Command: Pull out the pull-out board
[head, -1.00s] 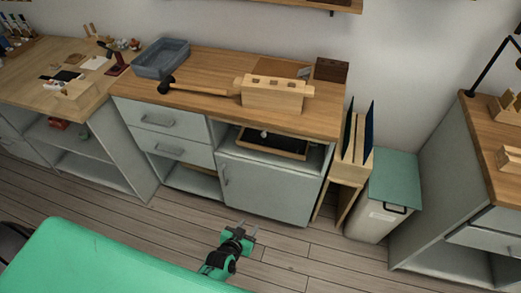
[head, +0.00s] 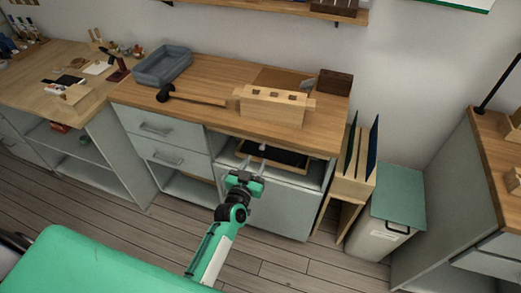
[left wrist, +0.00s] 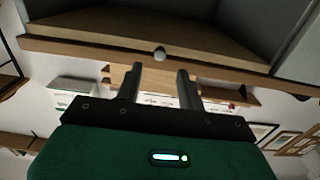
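The pull-out board (left wrist: 225,55) shows in the left wrist view as a wooden panel with a long front edge. A small round pale knob (left wrist: 159,53) is on that edge. My right gripper is not in view.
A dark tray with a wooden rim (head: 285,156) sits in the compartment, above a closed grey door (head: 285,205). A mallet (head: 190,97), a wooden block piece (head: 270,107) and a grey bin (head: 162,65) lie on the countertop. A green-lidded bin (head: 385,225) stands right.

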